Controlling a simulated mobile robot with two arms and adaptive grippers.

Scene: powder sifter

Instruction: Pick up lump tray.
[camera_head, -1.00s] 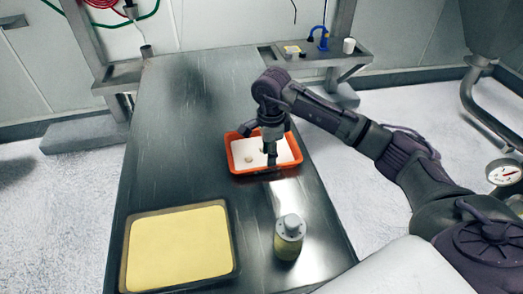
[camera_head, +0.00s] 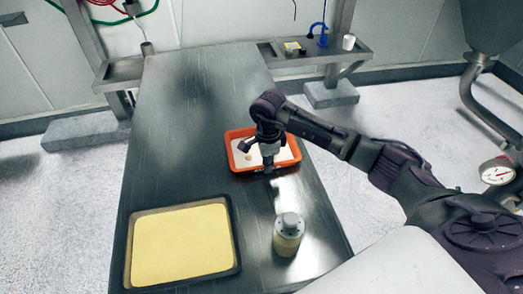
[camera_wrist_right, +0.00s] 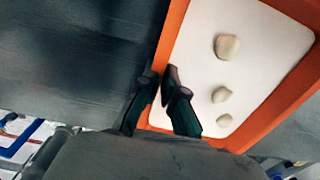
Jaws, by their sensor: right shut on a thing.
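The lump tray (camera_head: 236,162) is an orange, shallow rectangular tray with a white inside, lying on the dark table's right half. In the right wrist view the tray (camera_wrist_right: 283,99) holds several pale lumps, one of them a round lump (camera_wrist_right: 227,46). My right gripper (camera_head: 268,166) is at the tray's near rim, pointing down. In the right wrist view its fingers (camera_wrist_right: 160,90) straddle the orange rim, one outside and one inside, shut on it. The tray seems to rest on the table. My left gripper is not in view.
The dark table (camera_head: 190,110) is bare behind and left of the tray. A dark-rimmed tray of yellow powder (camera_head: 182,243) lies at the front left. A pale yellow container with a grey top (camera_head: 288,235) stands just in front of the lump tray.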

